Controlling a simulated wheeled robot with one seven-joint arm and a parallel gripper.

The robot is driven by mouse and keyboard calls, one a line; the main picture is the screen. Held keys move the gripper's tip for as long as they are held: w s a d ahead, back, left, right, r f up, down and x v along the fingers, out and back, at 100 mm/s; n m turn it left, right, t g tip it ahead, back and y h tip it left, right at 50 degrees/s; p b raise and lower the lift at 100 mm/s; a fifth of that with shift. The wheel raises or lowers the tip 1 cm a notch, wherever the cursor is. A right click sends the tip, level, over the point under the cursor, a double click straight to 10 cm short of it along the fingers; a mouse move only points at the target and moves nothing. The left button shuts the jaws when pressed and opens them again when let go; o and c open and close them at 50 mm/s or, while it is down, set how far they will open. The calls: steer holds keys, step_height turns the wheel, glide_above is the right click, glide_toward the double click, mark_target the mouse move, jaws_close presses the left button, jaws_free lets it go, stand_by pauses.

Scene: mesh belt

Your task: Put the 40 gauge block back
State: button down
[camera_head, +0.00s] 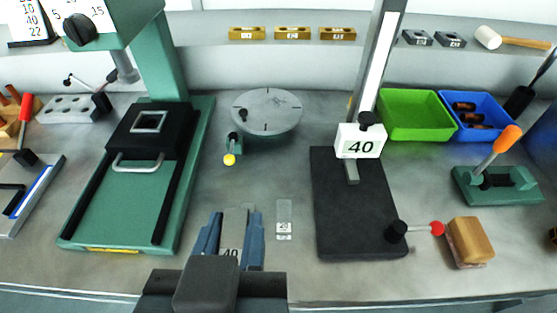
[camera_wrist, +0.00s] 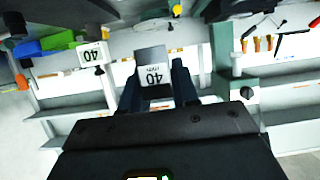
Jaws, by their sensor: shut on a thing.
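My gripper (camera_head: 234,226) is shut on a grey block marked 40 (camera_head: 236,220), low in the middle of the head view. Its two blue-grey fingers stand on either side of the block. In the wrist view the block (camera_wrist: 152,72) shows between the fingers, with its 40 label upside down. In the head view a white sign marked 40 (camera_head: 360,141) is on the upright of a stand with a dark base plate (camera_head: 350,215), to the right of my gripper. The sign also shows in the wrist view (camera_wrist: 93,55).
A small grey labelled strip (camera_head: 284,213) lies just right of my gripper. A green press (camera_head: 120,205) stands left, a round plate (camera_head: 267,109) behind. A red-knobbed lever (camera_head: 425,229) and tan block (camera_head: 470,240) are at the right. Green (camera_head: 415,115) and blue bins (camera_head: 500,105) are back right.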

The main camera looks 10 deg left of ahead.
steer(key=shift+w+d+f, duration=0.1)
steer(key=shift+d, duration=0.05)
steer(key=w+a+f, duration=0.2)
steer(key=a, duration=0.1)
steer(key=w+a+f, duration=0.2)
steer(key=a, duration=0.1)
steer(key=w+a+f, duration=0.2)
steer(key=a, duration=0.1)
steer(key=shift+w+a+f, duration=0.1)
steer(key=shift+f, duration=0.25)
steer(key=shift+f+p, duration=0.3)
steer(key=shift+f, duration=1.75)
steer(key=shift+f, duration=0.15)
steer(key=c, duration=1.1)
jaws_free()
